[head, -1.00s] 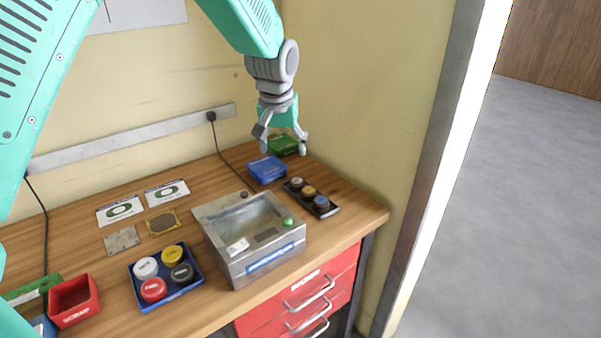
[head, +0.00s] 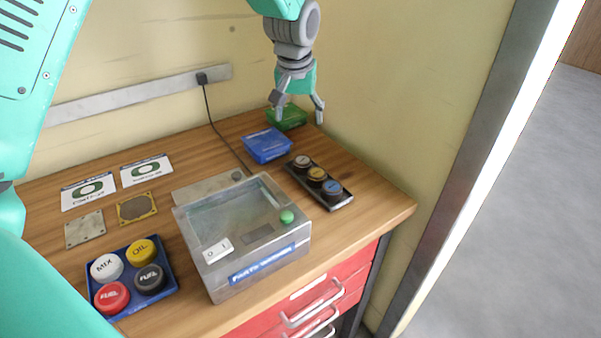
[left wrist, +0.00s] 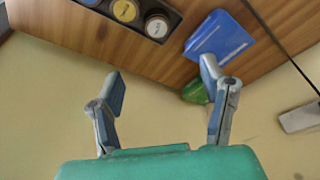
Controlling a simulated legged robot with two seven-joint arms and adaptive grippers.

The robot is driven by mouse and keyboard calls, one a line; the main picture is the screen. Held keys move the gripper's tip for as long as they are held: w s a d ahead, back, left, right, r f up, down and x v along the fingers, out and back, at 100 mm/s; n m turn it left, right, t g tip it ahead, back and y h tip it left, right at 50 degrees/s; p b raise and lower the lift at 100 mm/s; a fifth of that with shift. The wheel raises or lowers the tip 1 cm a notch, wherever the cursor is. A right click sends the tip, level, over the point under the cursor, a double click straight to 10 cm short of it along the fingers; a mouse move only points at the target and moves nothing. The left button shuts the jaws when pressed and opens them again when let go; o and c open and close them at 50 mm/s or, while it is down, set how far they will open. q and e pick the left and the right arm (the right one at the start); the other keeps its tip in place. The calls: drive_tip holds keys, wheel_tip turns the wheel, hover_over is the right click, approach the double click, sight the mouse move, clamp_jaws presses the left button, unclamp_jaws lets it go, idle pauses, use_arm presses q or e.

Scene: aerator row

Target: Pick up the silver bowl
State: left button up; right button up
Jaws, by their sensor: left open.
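I see no silver bowl in either view. The nearest silver-coloured thing is a grey metal box (head: 245,235) with a clear window, a green button and a blue label, in the middle of the bench. My left gripper (head: 299,106) is open and empty at the back right, pointing down in front of the wall by the green bin (head: 287,118). In the left wrist view its fingers (left wrist: 163,85) stand wide apart with nothing between them. The blue bin (left wrist: 218,38) and the green bin (left wrist: 195,92) show beyond the right finger. My right gripper is not in view.
A blue bin (head: 267,145) and a black tray of round caps (head: 338,200) stand right of the cable. A blue tray of caps (head: 168,283), metal plates and cards lie left. Red drawers (head: 310,297) are below. The wall closes off the back and right.

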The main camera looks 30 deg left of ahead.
use_arm(q)
wheel_tip(320, 180, down, 2)
drive_tip(key=d+b, duration=0.1)
hover_over(302, 160)
drive_tip(key=f, duration=0.7)
drive_tip(key=shift+s+d+f, duration=0.15)
drive_tip(key=shift+s+f, duration=0.2)
drive_tip(key=shift+f, duration=0.55)
drive_tip(key=x, duration=0.3)
drive_tip(key=shift+s+d+f, duration=0.1)
drive_tip(key=shift+d+f, duration=0.1)
drive_tip(key=shift+d, duration=0.15)
drive_tip(key=shift+f, duration=0.45)
drive_tip(key=shift+a, duration=0.5)
drive_tip(key=c, duration=1.2)
drive_tip(key=shift+d, duration=0.15)
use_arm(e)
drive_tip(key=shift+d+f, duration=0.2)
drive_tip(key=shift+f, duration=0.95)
